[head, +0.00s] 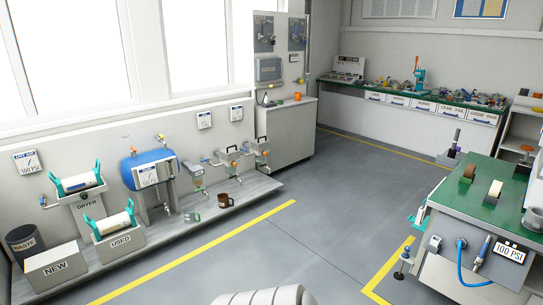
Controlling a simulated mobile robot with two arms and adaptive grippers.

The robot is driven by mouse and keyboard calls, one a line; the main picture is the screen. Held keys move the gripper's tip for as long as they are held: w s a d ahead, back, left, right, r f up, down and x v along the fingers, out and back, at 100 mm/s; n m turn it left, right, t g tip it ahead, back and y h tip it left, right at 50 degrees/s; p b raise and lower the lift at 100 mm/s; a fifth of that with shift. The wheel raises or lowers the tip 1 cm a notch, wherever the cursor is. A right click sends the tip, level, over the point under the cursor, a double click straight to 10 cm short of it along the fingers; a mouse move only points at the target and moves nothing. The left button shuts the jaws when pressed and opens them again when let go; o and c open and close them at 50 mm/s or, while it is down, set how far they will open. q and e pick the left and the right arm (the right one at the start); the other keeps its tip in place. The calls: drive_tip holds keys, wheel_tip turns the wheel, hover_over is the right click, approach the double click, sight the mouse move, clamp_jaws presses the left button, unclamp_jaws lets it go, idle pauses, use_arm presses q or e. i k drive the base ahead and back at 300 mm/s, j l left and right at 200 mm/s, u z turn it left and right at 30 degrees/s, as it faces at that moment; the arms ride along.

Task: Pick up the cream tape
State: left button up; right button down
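A cream roll that looks like the cream tape (495,189) stands upright on the green-topped workbench (478,206) at the right. A brown block-like item (468,173) is just left of it and a little farther back. The roll is small in the picture, so its fine detail cannot be told. Neither of my grippers shows in the head view.
The grey floor (255,245) between the left wall ledge and the workbench is clear.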

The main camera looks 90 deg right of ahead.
sight(495, 188)
drive_tip(key=z, duration=4.3)
drive_tip(key=i+j+z, duration=0.1)
drive_tip(key=i, duration=0.4)
drive_tip(key=i+j, duration=0.35)
drive_tip(key=i, duration=0.15)
drive_tip(key=z, duration=0.05)
